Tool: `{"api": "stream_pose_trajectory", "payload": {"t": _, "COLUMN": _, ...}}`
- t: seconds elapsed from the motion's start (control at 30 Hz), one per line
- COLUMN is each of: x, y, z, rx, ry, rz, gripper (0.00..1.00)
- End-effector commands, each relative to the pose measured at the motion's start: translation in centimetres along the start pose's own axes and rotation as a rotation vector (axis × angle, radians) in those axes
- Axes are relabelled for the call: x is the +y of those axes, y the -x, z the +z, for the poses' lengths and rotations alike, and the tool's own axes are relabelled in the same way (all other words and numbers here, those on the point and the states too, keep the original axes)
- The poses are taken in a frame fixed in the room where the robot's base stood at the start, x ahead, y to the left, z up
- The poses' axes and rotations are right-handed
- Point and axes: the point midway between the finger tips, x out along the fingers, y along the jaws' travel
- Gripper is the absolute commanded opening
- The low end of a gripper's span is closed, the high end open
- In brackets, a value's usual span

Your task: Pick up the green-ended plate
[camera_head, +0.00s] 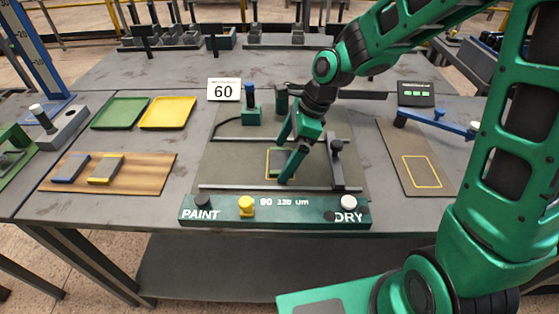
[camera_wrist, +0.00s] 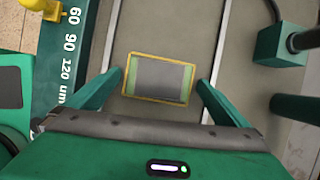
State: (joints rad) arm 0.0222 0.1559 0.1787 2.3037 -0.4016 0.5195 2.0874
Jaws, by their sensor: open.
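The green-ended plate (camera_wrist: 160,80) lies flat inside a yellow outline on the grey bed, with a grey middle and green at its ends. In the head view the plate (camera_head: 276,163) is partly hidden by my gripper. My gripper (camera_head: 285,160) is open and reaches down over the plate. In the wrist view my gripper (camera_wrist: 160,79) has one finger on each side of the plate, and nothing is held. I cannot tell how high the fingertips are above the bed.
A dark upright post on a rail (camera_head: 337,160) stands close right of my gripper. A green block with a blue knob (camera_head: 251,112) stands behind. A PAINT/DRY panel (camera_head: 275,213) runs along the front. A wooden board (camera_head: 140,172) with two plates and green (camera_head: 118,113) and yellow (camera_head: 167,112) trays are left.

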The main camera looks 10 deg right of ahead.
Motion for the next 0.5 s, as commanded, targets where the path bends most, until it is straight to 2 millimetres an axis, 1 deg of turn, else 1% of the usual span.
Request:
{"api": "stream_pose_trajectory", "payload": {"t": 0.17, "x": -0.01, "y": -0.01, "z": -0.01, "rx": 0.0, "ry": 0.0, "rz": -0.001, "gripper": 1.0}}
{"api": "stream_pose_trajectory", "payload": {"t": 0.2, "x": -0.02, "y": -0.01, "z": -0.01, "rx": 0.0, "ry": 0.0, "rz": -0.001, "gripper": 0.95}}
{"api": "stream_pose_trajectory", "payload": {"t": 0.27, "x": -0.02, "y": 0.0, "z": -0.02, "rx": 0.0, "ry": 0.0, "rz": -0.001, "gripper": 0.81}}
{"api": "stream_pose_trajectory", "payload": {"t": 0.3, "x": -0.02, "y": 0.01, "z": -0.02, "rx": 0.0, "ry": 0.0, "rz": -0.001, "gripper": 0.71}}
{"api": "stream_pose_trajectory", "payload": {"t": 0.47, "x": -0.04, "y": 0.03, "z": -0.02, "rx": 0.0, "ry": -0.001, "rz": -0.001, "gripper": 0.33}}
{"api": "stream_pose_trajectory", "payload": {"t": 0.5, "x": -0.09, "y": 0.07, "z": 0.04, "rx": -0.001, "ry": 0.0, "rz": -0.003, "gripper": 0.32}}
